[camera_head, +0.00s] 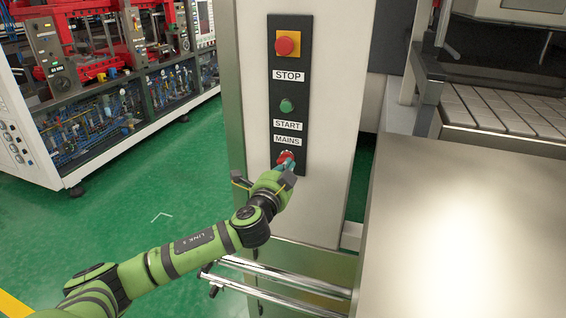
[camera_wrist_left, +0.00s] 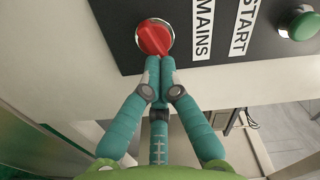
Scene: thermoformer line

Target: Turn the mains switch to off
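The mains switch (camera_head: 286,156) is a red rotary knob under the MAINS label (camera_head: 287,141), low on a black panel (camera_head: 303,104). In the left wrist view the red knob (camera_wrist_left: 153,37) sits in a pale ring, its handle slanted from upper left to lower right. My left gripper (camera_head: 285,165) is at the knob in the head view. In the left wrist view its teal fingers (camera_wrist_left: 160,64) are drawn together, with their tips at the knob's lower edge. They look in contact with it, but I cannot tell whether they grip it. My right gripper is not in view.
Above the switch are a green START button (camera_head: 287,105) and a red STOP button (camera_head: 286,44) on a yellow plate. Metal rails (camera_head: 285,283) run below the cabinet (camera_head: 339,100). A flat metal surface (camera_head: 470,235) lies at right. Green floor (camera_head: 150,220) is open at left.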

